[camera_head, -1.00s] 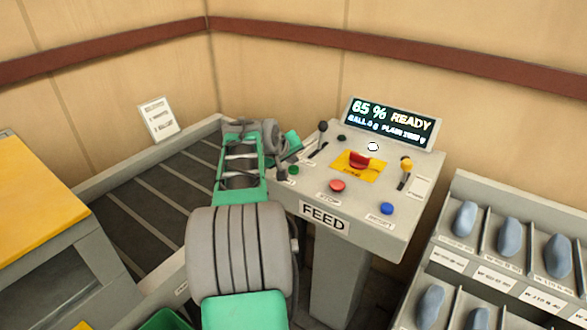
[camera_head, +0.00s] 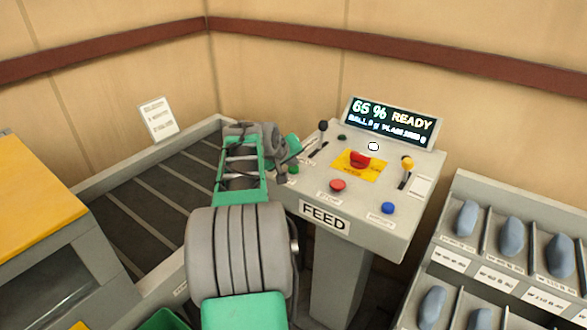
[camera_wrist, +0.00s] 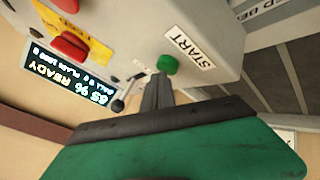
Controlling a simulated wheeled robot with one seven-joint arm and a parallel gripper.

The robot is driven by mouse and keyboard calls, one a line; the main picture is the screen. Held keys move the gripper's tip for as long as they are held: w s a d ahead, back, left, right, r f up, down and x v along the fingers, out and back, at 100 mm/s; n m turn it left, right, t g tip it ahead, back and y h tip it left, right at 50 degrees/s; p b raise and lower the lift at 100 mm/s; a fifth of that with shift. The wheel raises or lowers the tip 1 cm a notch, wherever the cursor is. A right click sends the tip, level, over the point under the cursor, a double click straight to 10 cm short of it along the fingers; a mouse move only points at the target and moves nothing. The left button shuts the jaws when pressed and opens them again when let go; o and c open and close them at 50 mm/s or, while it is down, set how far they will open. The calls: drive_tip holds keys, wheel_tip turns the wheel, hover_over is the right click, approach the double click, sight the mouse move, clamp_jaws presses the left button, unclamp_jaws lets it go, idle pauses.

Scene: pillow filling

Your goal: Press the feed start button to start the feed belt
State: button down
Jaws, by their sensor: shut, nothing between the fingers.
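The feed start button is a green round button beside a START label (camera_wrist: 189,47) in the wrist view. The button (camera_wrist: 167,65) stands on the grey FEED console, and its green edge also shows in the head view (camera_head: 293,169). My gripper (camera_wrist: 157,84) is shut and empty, its tips close to the button; I cannot tell whether they touch it. In the head view my gripper (camera_head: 284,163) is over the console's left edge. The console (camera_head: 318,190) has a screen (camera_head: 391,122) reading 65 % READY. A dark slatted belt (camera_head: 135,215) lies to the left.
The console also bears a red stop button (camera_head: 338,185), a blue button (camera_head: 388,208), a red knob on a yellow plate (camera_head: 360,160), a black lever (camera_head: 323,127) and a yellow lever (camera_head: 407,163). A rack (camera_head: 463,185) of blue-grey pieces stands at right.

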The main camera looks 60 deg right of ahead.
sight(292, 169)
drive_tip(key=shift+f, duration=0.35)
idle(0.3)
drive_tip(key=shift+r+p, duration=0.35)
drive_tip(key=shift+r, duration=0.6)
drive_tip(key=shift+r+p, duration=1.6)
drive_tip(key=shift+r, duration=0.95)
